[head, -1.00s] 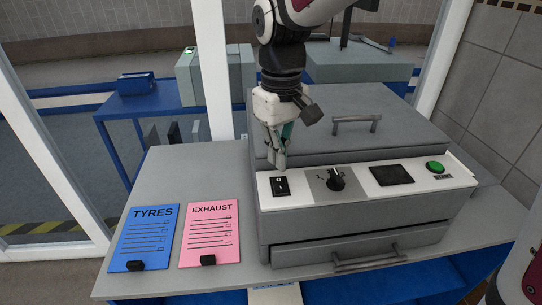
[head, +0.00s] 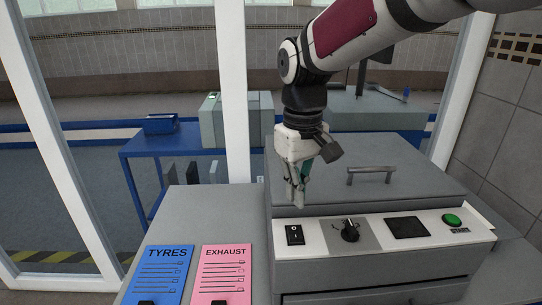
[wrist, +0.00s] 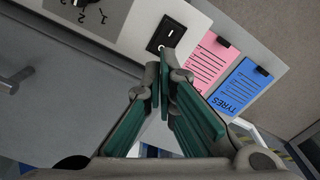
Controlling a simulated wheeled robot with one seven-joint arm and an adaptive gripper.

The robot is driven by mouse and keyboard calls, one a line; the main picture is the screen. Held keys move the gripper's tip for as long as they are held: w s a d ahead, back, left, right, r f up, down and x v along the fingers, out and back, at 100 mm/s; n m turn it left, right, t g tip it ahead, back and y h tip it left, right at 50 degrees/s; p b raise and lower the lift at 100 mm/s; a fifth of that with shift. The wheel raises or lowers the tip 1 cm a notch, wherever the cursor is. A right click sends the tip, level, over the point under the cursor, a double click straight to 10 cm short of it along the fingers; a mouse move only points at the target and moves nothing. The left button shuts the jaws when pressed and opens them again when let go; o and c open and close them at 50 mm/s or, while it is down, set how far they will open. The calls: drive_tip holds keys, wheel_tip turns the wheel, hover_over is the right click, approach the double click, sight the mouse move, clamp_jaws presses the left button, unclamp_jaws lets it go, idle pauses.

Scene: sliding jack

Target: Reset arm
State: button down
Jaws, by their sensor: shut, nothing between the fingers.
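My gripper (head: 297,204) hangs from my arm above the left end of a grey machine (head: 345,255). Its fingers are shut and empty, pointing down just behind and above the black rocker switch (head: 294,235). In the wrist view the closed fingertips (wrist: 167,58) show close below the same switch (wrist: 166,36); whether they touch it I cannot tell. The front panel also carries a rotary knob (head: 350,231), a black square (head: 408,228) and a green button (head: 452,219).
The machine's lid has a handle (head: 371,170) to the right of my gripper. A blue TYRES card (head: 158,272) and a pink EXHAUST card (head: 223,270) lie left of the machine. A white post (head: 232,95) stands behind. The bench left of the machine is clear behind the cards.

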drive_tip(key=s+d+r+m+t+b, duration=0.1)
drive_tip(key=s+d+m+t, duration=0.1)
drive_tip(key=s+d, duration=0.3)
drive_tip(key=s+d+r+m+t, duration=0.2)
drive_tip(key=s+d, duration=0.4)
drive_tip(key=s, duration=0.5)
drive_tip(key=shift+d+m+t+b, duration=0.15)
drive_tip(key=shift+m+t+b, duration=0.2)
drive_tip(key=shift+m+t, duration=0.55)
drive_tip(key=shift+s, duration=0.1)
